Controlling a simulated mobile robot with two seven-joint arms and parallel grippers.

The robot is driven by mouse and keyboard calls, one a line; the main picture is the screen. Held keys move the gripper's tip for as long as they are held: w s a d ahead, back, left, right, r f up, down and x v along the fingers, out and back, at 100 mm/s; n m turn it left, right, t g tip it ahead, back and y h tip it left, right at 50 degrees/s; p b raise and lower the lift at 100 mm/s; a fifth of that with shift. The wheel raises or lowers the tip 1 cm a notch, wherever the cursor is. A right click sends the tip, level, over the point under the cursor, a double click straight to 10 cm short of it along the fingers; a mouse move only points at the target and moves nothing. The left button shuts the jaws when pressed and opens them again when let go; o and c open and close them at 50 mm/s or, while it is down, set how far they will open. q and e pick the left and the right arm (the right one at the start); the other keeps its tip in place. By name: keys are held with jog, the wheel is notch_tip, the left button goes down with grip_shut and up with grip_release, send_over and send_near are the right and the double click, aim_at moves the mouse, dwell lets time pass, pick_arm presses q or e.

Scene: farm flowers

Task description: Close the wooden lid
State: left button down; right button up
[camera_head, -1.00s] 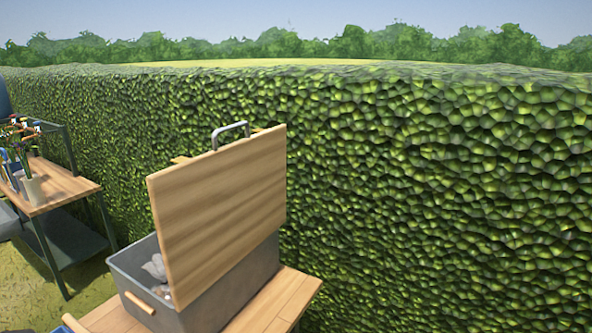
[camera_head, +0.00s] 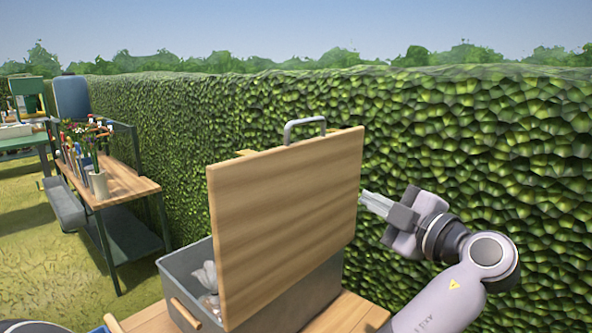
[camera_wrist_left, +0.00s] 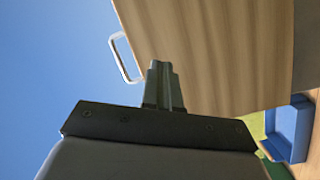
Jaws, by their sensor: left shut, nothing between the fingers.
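The wooden lid (camera_head: 285,215) stands raised and nearly upright on a grey box (camera_head: 188,268), with a grey metal handle (camera_head: 305,124) on its top edge. My left gripper (camera_head: 364,196) is at the right edge of the lid, fingers closed and empty, pointing left. In the left wrist view the closed fingers (camera_wrist_left: 161,66) overlap the lid (camera_wrist_left: 215,50), with the handle (camera_wrist_left: 124,57) to their left; I cannot tell whether they touch it. The lid hides much of the box. My right gripper is not in view.
The box sits on a wooden table (camera_head: 350,316) and holds some greyish contents (camera_head: 206,277). A tall hedge (camera_head: 470,140) runs behind. A second table (camera_head: 125,188) with potted flowers and tools stands at left. A blue tray (camera_wrist_left: 291,130) shows in the left wrist view.

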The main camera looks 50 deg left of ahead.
pick_arm(q)
jog(key=s+d+r+n+g, duration=0.2)
jog(key=s+r+n+g, duration=0.35)
jog(key=n, duration=0.25)
jog(key=n+p, duration=0.1)
jog(key=p, duration=0.2)
send_near(283, 149)
jog(key=a, duration=0.4)
jog(key=s+a, duration=0.1)
jog(key=a, duration=0.1)
jog(key=shift+a, duration=0.3)
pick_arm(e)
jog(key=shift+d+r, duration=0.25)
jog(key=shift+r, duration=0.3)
pick_arm(q)
jog(key=shift+a+b, duration=0.2)
jog(key=shift+b, duration=0.1)
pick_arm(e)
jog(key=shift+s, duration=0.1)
